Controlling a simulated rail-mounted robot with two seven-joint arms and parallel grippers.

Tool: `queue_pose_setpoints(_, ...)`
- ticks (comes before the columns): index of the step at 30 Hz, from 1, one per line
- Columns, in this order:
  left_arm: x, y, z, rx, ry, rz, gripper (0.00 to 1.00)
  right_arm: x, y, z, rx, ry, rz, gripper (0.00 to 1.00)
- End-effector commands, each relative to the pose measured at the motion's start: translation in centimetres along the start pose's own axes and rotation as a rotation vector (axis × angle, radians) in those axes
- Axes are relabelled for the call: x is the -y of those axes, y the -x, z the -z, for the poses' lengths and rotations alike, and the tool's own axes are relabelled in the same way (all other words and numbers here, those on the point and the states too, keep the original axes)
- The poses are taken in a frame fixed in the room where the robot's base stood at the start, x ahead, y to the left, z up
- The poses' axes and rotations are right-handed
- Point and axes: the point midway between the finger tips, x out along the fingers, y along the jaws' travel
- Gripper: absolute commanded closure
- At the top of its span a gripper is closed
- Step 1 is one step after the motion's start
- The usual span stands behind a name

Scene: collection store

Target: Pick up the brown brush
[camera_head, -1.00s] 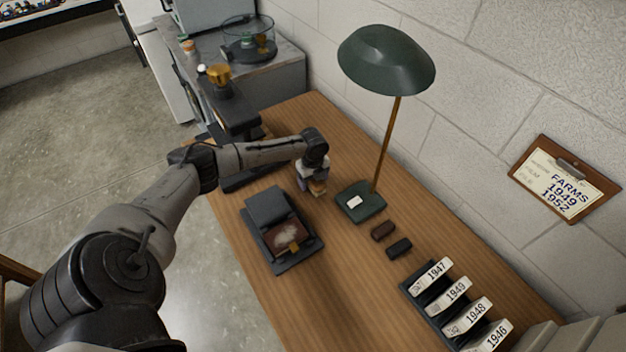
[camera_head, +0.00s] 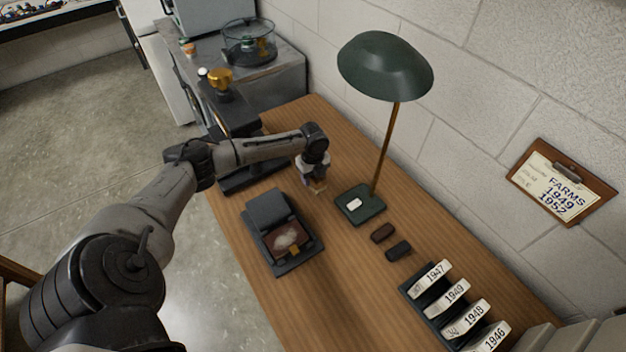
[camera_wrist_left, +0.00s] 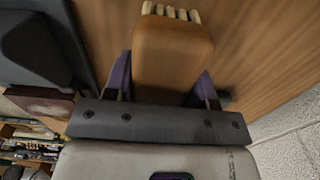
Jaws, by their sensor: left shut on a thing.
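The brown brush (camera_wrist_left: 172,58) is an orange-brown block with pale bristle tufts along its far end. In the left wrist view it sits between the two purple fingers of my left gripper (camera_wrist_left: 164,88), which is shut on it. In the head view my left gripper (camera_head: 315,180) points down over the wooden desk, left of the lamp base, and only a small tan part of the brush (camera_head: 318,187) shows below it. I cannot tell whether the brush is clear of the desk. My right gripper is not in view.
A green lamp (camera_head: 385,65) stands close right of my gripper. A dark open box (camera_head: 272,210) lies in front. Small brown (camera_head: 382,233) and black (camera_head: 398,250) blocks and a rack of labelled, dated boxes (camera_head: 432,278) lie nearer. The front desk middle is clear.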

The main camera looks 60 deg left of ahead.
Motion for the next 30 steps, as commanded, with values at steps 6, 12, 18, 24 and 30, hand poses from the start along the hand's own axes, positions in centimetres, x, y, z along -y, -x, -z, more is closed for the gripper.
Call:
queue_pose_setpoints(6, 1.5, 3.4, 3.8, -0.004, -0.005, 0.004, 0.74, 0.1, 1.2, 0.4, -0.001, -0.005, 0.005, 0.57)
queue_pose_setpoints(12, 2.7, 5.6, 7.2, -0.003, -0.002, 0.004, 0.74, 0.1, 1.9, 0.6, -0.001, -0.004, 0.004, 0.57)
queue_pose_setpoints(18, 3.5, 7.0, 9.6, -0.001, -0.002, 0.002, 0.74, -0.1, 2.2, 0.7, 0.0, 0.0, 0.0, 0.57)
queue_pose_setpoints(24, 4.0, 7.7, 10.8, -0.002, -0.001, 0.002, 0.74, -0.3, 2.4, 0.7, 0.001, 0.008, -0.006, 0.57)
queue_pose_setpoints(30, 4.0, 7.8, 11.0, -0.001, 0.0, 0.001, 0.74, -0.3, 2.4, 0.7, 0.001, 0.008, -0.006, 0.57)
